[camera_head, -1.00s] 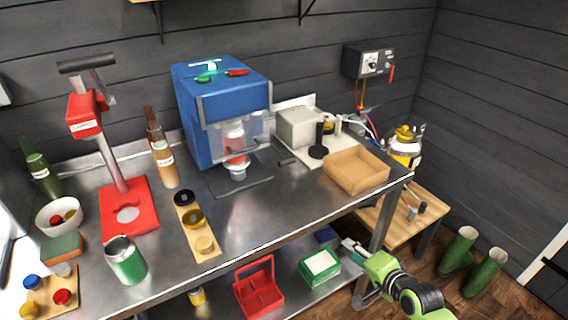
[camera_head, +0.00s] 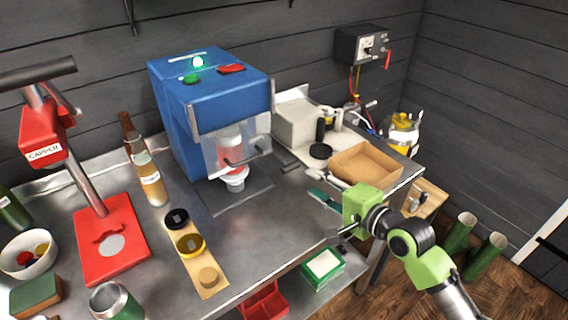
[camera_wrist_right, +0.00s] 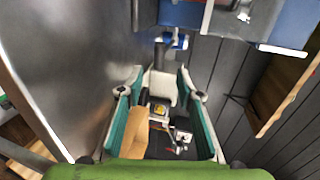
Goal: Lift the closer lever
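No lever is labelled as the closer's. The blue machine (camera_head: 205,95) has a clear front guard with a dark bar handle (camera_head: 243,161). The red capper (camera_head: 98,235) at left has a long dark handle (camera_head: 35,72) at its top. A pale boxy device (camera_head: 298,122) with an upright black part (camera_head: 320,128) stands right of the blue machine. My right gripper (camera_head: 325,188) is above the bench's right front part, left of the cardboard box and apart from these handles. In the wrist view its teal-padded fingers (camera_wrist_right: 160,85) are spread with nothing gripped. My left gripper is out of view.
An open cardboard box (camera_head: 368,165) sits at the bench's right end.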

